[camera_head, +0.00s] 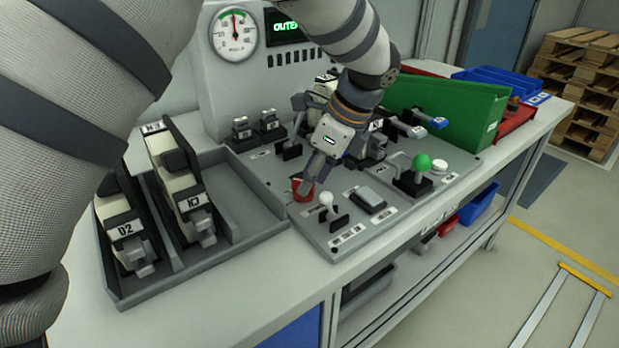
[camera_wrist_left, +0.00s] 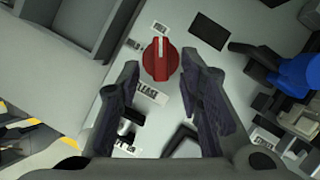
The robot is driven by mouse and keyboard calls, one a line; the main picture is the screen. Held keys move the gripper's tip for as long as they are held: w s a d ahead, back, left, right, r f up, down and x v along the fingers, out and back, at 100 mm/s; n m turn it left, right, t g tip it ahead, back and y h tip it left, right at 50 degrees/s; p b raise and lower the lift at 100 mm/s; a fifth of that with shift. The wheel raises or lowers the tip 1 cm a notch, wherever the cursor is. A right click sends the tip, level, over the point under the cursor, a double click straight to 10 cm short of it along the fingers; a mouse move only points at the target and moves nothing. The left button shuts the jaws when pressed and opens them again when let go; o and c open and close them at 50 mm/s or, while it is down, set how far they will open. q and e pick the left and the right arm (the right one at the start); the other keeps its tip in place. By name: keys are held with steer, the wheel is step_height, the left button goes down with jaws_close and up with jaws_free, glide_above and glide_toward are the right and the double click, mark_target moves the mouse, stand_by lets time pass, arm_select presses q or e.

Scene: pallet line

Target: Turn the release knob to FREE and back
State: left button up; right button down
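The release knob (camera_head: 302,187) is a small red knob on the grey control panel (camera_head: 318,238), left of the white-tipped lever. In the left wrist view the red knob (camera_wrist_left: 161,60) shows a raised grip bar with a pale line, pointing roughly up the picture. Labels lie around it; one reads in part "LEASE". My left gripper (camera_head: 318,180) is over the panel close to the knob. In the wrist view its two fingers (camera_wrist_left: 165,95) are spread on either side below the knob, with nothing between them. Contact with the knob is not visible. My right gripper is not in view.
A grey tray (camera_head: 190,258) with labelled units lies left. A gauge console (camera_head: 232,75) rises behind. A green bin (camera_head: 450,112) stands at the right.

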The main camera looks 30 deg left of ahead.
arm_select(q)
steer(key=shift+a+f, duration=0.25)
steer(key=shift+f, duration=0.35)
jaws_close()
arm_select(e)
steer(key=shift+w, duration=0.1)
